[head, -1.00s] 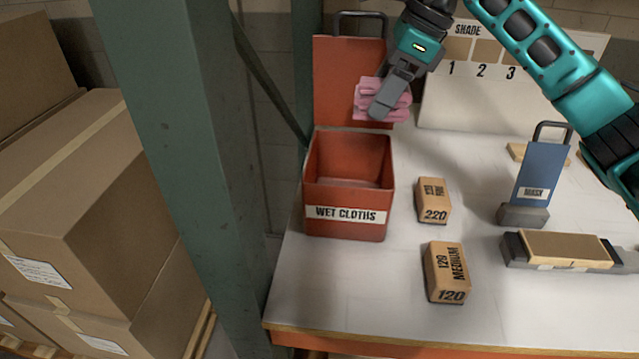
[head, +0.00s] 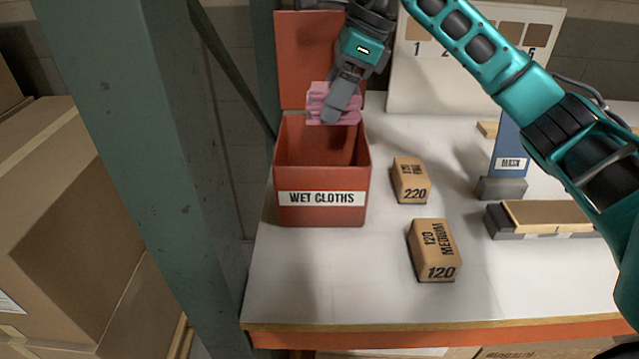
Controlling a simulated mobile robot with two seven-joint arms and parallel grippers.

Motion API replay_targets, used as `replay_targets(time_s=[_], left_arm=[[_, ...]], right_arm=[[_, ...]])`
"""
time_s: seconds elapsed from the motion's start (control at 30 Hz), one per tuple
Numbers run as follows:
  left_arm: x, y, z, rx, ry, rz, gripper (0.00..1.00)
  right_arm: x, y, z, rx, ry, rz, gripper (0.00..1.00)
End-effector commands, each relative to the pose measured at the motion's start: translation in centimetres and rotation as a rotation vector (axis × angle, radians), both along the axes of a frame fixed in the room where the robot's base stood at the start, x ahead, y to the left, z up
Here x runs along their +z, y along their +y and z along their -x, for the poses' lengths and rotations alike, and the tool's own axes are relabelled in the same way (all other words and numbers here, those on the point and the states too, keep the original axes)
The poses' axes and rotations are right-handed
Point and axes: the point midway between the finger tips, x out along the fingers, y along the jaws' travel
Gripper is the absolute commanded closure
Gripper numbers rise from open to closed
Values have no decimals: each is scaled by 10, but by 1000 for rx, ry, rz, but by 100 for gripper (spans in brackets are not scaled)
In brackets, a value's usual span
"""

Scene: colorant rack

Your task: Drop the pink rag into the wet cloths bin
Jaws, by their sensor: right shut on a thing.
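The pink rag (head: 318,104) is a folded bundle held in my right gripper (head: 338,112), whose fingers are shut on it. The rag is at the back part of the opening of the red wet cloths bin (head: 320,211), at about rim height or above; the exact height is hard to tell. The bin is open, its red lid (head: 293,60) standing up behind the rag. The bin's inside looks empty where I can see it. My left gripper is not in view.
Two sanding blocks, marked 220 (head: 411,180) and 120 (head: 433,250), lie right of the bin. A blue mask holder (head: 508,140) and a tan-topped block (head: 545,216) are further right. A green post (head: 140,150) stands left. A shade board (head: 400,95) is behind.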

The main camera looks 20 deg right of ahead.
Motion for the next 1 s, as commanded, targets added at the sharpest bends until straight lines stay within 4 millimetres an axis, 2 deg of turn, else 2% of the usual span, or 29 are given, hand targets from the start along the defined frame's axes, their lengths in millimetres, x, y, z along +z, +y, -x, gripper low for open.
replay_targets(time_s=[0.27,0.3,0.57,0.87,1.0], left_arm=[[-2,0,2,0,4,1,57],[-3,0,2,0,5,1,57],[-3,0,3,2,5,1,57],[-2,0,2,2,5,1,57],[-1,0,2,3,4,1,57]], right_arm=[[-1,0,0,1,-1,-1,59],[-1,0,0,1,-1,-1,30],[-1,0,0,1,-1,-1,6],[1,-1,0,0,0,-1,4],[16,-6,2,-1,-4,-1,4]])
